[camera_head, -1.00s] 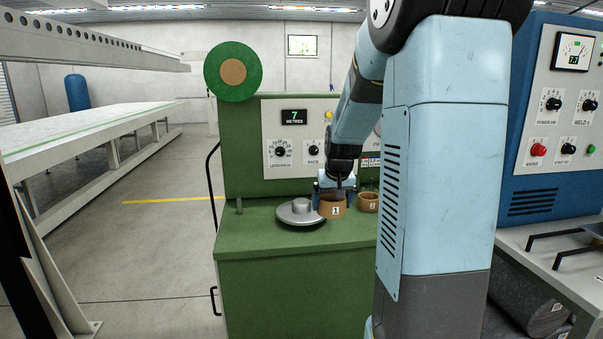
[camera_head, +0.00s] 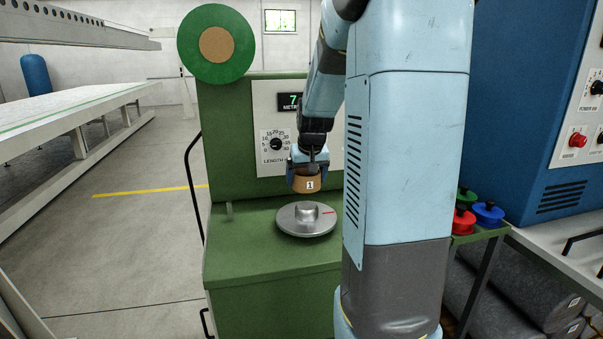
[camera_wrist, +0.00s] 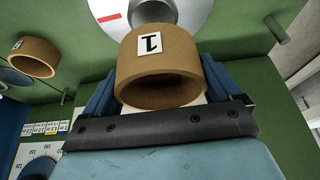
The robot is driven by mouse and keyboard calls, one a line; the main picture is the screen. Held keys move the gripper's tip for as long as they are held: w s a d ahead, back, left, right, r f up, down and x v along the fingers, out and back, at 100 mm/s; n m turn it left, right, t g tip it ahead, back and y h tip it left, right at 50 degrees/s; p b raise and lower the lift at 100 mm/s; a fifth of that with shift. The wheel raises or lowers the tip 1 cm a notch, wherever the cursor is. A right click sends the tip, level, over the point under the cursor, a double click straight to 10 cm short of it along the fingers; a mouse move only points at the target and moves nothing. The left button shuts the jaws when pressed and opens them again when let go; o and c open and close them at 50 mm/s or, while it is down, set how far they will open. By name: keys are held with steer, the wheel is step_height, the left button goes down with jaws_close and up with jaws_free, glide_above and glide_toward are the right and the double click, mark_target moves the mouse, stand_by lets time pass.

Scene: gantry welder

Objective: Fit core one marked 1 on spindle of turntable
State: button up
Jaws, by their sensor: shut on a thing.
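Core one (camera_head: 307,184) is a short brown cardboard ring with a white label marked 1. My gripper (camera_head: 306,168) is shut on it and holds it in the air, just above and behind the turntable (camera_head: 293,228). In the wrist view, core one (camera_wrist: 158,62) sits between the blue fingers of my gripper (camera_wrist: 160,85), its open end facing the camera. The turntable is a grey metal disc with a red mark and a raised spindle (camera_head: 307,212) at its middle. In the wrist view the spindle (camera_wrist: 152,10) is partly hidden behind the core.
Another core (camera_wrist: 35,57) lies to the left in the wrist view, beside a grey round part. The green machine's panel (camera_head: 272,135) rises behind the turntable. Coloured spools (camera_head: 487,213) stand at the right.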

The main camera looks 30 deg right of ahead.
glide_above(307, 205)
steer(key=shift+f, duration=2.1)
steer(key=shift+s+a+f, duration=0.1)
steer(key=shift+f, duration=0.2)
steer(key=shift+f, duration=2.35)
steer(key=o, duration=0.7)
steer(key=shift+o, duration=0.2)
